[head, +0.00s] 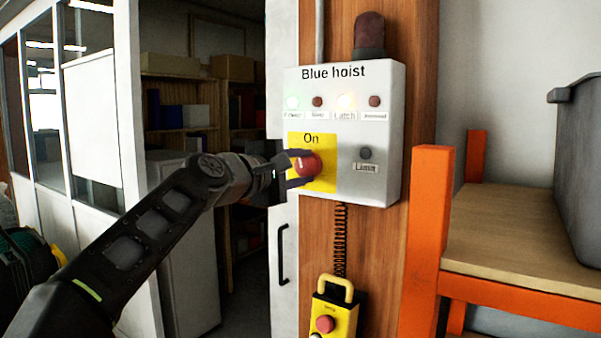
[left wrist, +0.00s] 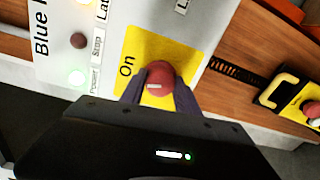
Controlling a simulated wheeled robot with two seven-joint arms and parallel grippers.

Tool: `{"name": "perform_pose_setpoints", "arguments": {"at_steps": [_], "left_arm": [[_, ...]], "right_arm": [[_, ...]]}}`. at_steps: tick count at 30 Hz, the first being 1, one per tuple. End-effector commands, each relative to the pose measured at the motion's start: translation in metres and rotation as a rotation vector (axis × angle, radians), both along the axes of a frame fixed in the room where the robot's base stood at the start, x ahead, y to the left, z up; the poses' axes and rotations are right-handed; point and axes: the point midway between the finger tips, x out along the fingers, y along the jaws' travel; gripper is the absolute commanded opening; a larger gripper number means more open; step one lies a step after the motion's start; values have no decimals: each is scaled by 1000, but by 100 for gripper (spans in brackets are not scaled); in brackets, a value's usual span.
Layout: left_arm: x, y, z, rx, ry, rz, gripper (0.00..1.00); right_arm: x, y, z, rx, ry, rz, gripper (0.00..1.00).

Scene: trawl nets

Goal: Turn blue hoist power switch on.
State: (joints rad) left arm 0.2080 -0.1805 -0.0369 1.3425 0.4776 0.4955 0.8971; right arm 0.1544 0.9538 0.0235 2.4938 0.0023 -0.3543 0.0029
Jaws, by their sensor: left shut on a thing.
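The white box labelled "Blue hoist" (head: 383,140) is fixed to a wooden post. Its red round switch knob (head: 310,166) sits on a yellow plate (head: 326,181) marked "On". My left gripper (head: 302,166) comes in from the left, with its fingers shut on the red knob. In the left wrist view, the knob (left wrist: 160,78) sits between the two fingertips, with a pale mark on its face. A green lamp (head: 292,102) and an amber lamp (head: 346,101) are lit on the box. My right gripper is not in view.
A yellow pendant control (head: 334,314) hangs below the box on a coiled cord. An orange-framed shelf (head: 430,200) with a grey bin (head: 580,165) stands close on the right. A dark red beacon (head: 369,34) tops the box.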

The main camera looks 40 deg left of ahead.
Motion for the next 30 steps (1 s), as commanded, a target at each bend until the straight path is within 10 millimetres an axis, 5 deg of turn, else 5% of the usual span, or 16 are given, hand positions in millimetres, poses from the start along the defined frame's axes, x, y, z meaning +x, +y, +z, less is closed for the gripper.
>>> {"name": "perform_pose_setpoints", "arguments": {"at_steps": [12, 29, 30], "left_arm": [[0, -1, -1, 252, 6, -1, 0], [0, -1, -1, 293, 8, -1, 0], [0, -1, -1, 293, 8, -1, 40]], "right_arm": [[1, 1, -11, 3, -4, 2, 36], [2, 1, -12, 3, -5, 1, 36], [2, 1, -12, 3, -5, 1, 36]]}}
